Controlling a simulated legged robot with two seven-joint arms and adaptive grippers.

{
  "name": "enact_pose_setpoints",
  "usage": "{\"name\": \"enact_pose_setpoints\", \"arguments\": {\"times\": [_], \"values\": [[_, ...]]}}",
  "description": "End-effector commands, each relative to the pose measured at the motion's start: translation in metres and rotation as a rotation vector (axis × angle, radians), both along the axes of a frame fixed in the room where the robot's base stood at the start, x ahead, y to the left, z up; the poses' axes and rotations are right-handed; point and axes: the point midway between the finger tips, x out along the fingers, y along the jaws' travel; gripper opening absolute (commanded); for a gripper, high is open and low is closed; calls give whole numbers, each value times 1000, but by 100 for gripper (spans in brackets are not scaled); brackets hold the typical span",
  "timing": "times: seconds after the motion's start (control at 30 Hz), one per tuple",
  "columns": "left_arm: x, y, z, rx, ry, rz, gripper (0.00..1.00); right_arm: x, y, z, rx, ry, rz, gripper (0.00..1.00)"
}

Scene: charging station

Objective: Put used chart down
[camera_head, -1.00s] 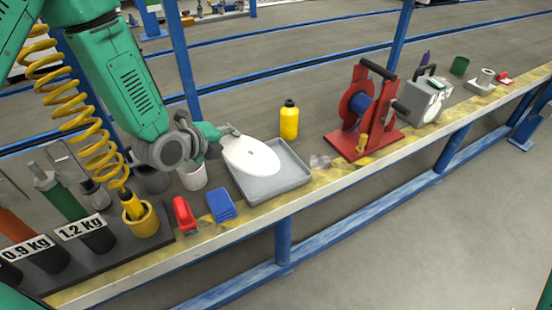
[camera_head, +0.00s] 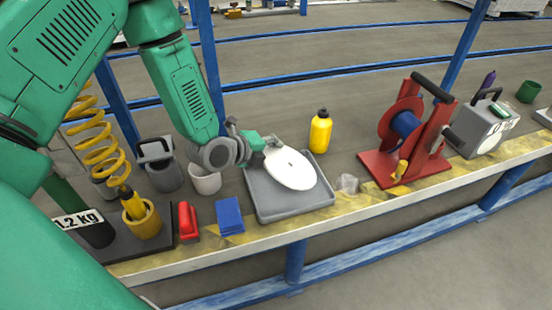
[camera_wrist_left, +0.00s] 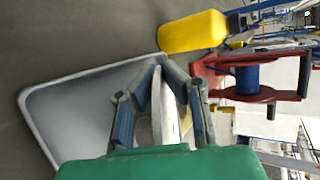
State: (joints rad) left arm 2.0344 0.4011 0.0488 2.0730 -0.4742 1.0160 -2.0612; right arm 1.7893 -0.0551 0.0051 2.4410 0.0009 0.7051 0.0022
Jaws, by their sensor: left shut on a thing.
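The chart is a white oval disc (camera_head: 290,170), held tilted over the grey tray (camera_head: 284,211). My left gripper (camera_head: 270,143) is shut on the chart's upper left edge. In the left wrist view the chart (camera_wrist_left: 167,115) shows nearly edge-on between the fingers of my left gripper (camera_wrist_left: 160,75), with the tray (camera_wrist_left: 42,105) beyond. The chart hides part of the tray's inside. I cannot tell whether its lower edge touches the tray. My right gripper is not in view.
A yellow bottle (camera_head: 320,131) stands behind the tray, and a red reel stand (camera_head: 392,164) is to its right. A blue block stack (camera_head: 230,214), a red tool (camera_head: 187,220) and a white cup (camera_head: 205,180) are to its left. The yellow-striped bench edge runs in front.

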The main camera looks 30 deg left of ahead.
Motion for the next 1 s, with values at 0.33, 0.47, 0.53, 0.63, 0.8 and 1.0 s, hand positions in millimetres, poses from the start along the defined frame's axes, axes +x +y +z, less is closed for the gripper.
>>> {"name": "enact_pose_setpoints", "arguments": {"times": [0.33, 0.47, 0.53, 0.63, 0.8, 1.0], "values": [[0, -2, -30, 2, 0, -1, 0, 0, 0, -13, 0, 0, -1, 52], [0, 0, -31, 0, 1, 1, 0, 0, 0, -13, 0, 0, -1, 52], [0, 0, -33, 0, 1, 0, 0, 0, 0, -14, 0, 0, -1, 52], [0, 0, -33, 0, 1, 1, 26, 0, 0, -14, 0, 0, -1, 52], [0, 0, -33, 0, 1, 0, 26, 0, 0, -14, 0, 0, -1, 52], [-2, -1, -28, 2, 0, -1, 26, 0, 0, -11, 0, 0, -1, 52]]}}
